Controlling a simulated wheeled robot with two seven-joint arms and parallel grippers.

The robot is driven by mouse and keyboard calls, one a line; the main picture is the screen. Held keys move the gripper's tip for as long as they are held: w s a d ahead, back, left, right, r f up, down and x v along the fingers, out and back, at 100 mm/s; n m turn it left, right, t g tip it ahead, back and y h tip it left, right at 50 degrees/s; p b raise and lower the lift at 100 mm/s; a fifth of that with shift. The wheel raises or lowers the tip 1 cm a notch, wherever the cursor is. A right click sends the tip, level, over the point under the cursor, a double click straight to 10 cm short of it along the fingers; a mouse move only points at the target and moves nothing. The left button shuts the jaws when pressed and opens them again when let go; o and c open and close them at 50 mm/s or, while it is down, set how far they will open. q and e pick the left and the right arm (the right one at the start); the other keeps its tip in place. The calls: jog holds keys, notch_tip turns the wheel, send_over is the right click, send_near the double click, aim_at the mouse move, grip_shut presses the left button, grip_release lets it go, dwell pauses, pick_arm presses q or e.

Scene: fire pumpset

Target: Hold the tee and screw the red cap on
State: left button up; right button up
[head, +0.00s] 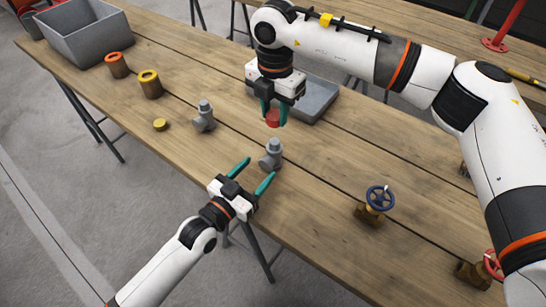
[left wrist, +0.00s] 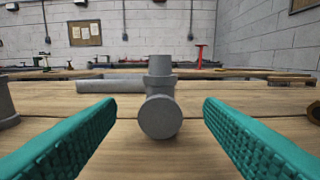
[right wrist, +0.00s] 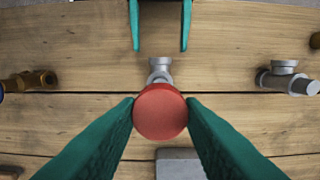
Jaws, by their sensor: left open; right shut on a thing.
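A grey tee (head: 271,154) stands upright on the wooden table in the head view. My left gripper (head: 252,177) is open, with its teal fingers pointing at the tee. In the left wrist view the tee (left wrist: 160,100) is between the fingers and apart from both. My right gripper (head: 272,117) is shut on the red cap (head: 273,118) and holds it above the table, just beyond the tee. In the right wrist view the red cap (right wrist: 160,111) is between the fingertips and hides part of the tee (right wrist: 159,72).
A second grey tee (head: 204,116) and a yellow cap (head: 160,124) stand to the left. A grey tray (head: 318,103) lies behind my right gripper. A blue-wheeled valve (head: 377,200) is at the right.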

pick_arm(q)
jog(key=x, duration=0.7)
jog(key=shift+w+d, duration=0.25)
jog(key=shift+w, duration=0.05)
grip_shut()
pick_arm(e)
send_over(275, 141)
jog(key=shift+f, duration=2.45)
